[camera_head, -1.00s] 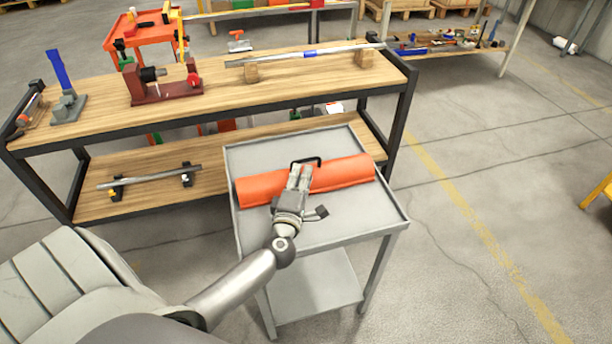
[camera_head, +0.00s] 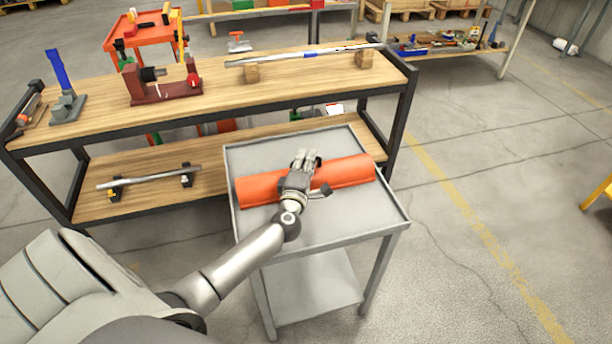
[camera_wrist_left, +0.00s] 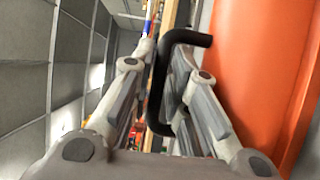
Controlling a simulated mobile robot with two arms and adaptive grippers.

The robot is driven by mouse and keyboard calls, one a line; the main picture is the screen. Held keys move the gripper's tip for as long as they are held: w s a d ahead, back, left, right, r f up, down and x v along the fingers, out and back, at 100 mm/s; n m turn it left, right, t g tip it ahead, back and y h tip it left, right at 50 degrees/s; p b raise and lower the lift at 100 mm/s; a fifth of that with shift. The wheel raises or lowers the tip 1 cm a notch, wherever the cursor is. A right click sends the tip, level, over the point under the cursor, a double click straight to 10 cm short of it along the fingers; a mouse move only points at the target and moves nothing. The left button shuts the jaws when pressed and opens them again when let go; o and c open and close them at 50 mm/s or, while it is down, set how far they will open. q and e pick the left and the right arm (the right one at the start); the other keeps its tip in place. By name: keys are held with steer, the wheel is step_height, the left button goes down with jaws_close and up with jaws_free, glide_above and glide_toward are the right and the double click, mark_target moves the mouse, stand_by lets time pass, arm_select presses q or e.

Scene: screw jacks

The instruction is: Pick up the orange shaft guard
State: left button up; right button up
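The orange shaft guard (camera_head: 349,172) is a long half-round cover with a black handle. It lies across the top of the grey cart (camera_head: 370,222). In the head view my left gripper (camera_head: 307,160) is over the guard's middle and hides the handle. The left wrist view shows the black handle (camera_wrist_left: 156,100) between the two fingers of my left gripper (camera_wrist_left: 164,60), with the orange guard surface (camera_wrist_left: 262,60) on the right. The fingers look apart, with a gap beside the handle; contact cannot be told. My right gripper is not in view.
Behind the cart stands a wooden-topped bench (camera_head: 215,105) with a silver shaft (camera_head: 305,55) on blocks and a dark red fixture (camera_head: 165,90). Its lower shelf carries another shaft (camera_head: 150,177). The floor right of the cart is clear.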

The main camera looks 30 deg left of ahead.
arm_select(q)
jaws_close()
steer(key=shift+r, duration=0.1)
steer(key=shift+r, duration=0.15)
